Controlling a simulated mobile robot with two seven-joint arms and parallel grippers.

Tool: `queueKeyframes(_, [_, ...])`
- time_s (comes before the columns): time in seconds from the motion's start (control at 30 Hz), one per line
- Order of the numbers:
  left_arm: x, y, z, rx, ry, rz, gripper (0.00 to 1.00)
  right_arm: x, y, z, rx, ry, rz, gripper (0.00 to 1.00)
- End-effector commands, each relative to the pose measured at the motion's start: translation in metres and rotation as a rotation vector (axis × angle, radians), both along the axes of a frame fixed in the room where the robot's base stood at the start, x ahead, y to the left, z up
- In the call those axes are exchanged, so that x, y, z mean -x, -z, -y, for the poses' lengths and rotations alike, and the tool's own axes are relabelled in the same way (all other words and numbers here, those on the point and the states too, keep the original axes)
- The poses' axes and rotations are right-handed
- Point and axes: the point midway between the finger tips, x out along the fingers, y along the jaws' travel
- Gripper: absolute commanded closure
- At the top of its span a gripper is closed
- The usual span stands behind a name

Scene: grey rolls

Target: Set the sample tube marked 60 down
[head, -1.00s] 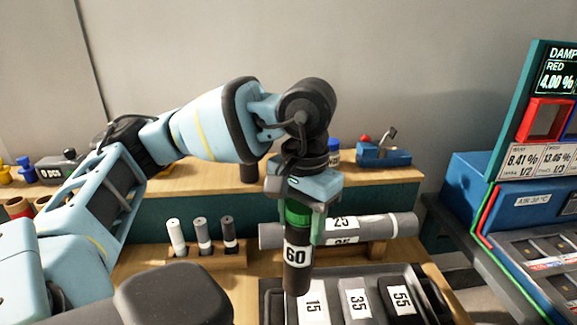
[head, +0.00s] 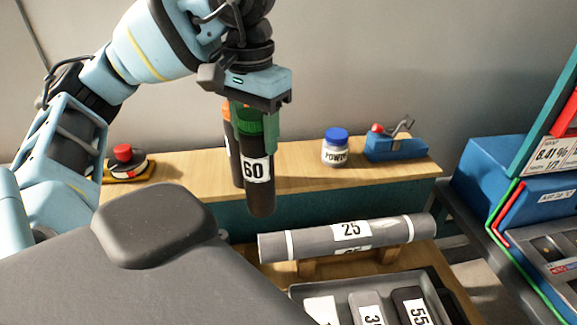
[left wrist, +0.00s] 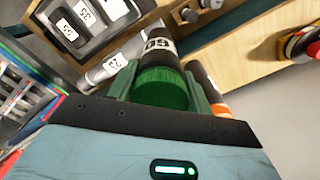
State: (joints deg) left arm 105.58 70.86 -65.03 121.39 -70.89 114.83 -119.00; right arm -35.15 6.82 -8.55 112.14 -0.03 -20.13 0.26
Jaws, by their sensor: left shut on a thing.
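The sample tube marked 60 (head: 256,190) is dark with a green cap and a white label. My left gripper (head: 256,120) is shut on it at the cap and holds it nearly upright, in front of the back shelf (head: 300,183) in the head view. Its lower end looks free of any surface. In the left wrist view the tube's green cap (left wrist: 162,88) sits between the green fingers. A second dark tube with an orange cap (head: 228,112) is partly hidden behind it and appears to stand on the shelf. My right gripper is not in view.
A grey roll marked 25 (head: 390,231) lies on a wooden stand before the shelf. A grey tray (head: 300,290) of labelled pieces is in front. A blue-lidded jar (head: 335,150) and a blue device (head: 395,148) stand on the shelf, with bare wood left of the jar.

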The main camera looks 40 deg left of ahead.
Motion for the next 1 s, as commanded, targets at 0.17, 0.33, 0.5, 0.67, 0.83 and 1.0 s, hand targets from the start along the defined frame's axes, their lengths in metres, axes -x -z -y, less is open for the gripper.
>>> queueKeyframes(0.17, [0.003, -0.004, -0.002, 0.001, 0.000, 0.003, 0.87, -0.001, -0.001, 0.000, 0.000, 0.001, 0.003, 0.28])
queueKeyframes(0.33, [0.001, -0.004, -0.003, 0.001, -0.001, 0.001, 0.87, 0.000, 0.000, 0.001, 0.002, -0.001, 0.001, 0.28])
queueKeyframes(0.5, [-0.023, 0.000, -0.010, 0.002, -0.004, -0.002, 0.87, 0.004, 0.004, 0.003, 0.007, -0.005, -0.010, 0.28])
queueKeyframes(0.67, [-0.058, 0.004, -0.021, 0.002, -0.004, -0.003, 0.87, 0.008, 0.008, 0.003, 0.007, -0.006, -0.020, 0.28])
queueKeyframes(0.83, [-0.094, 0.008, -0.032, 0.002, -0.003, -0.003, 0.87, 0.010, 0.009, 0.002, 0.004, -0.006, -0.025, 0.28])
queueKeyframes(1.0, [-0.125, 0.011, -0.042, 0.002, -0.003, -0.002, 0.87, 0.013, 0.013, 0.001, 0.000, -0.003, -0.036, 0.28])
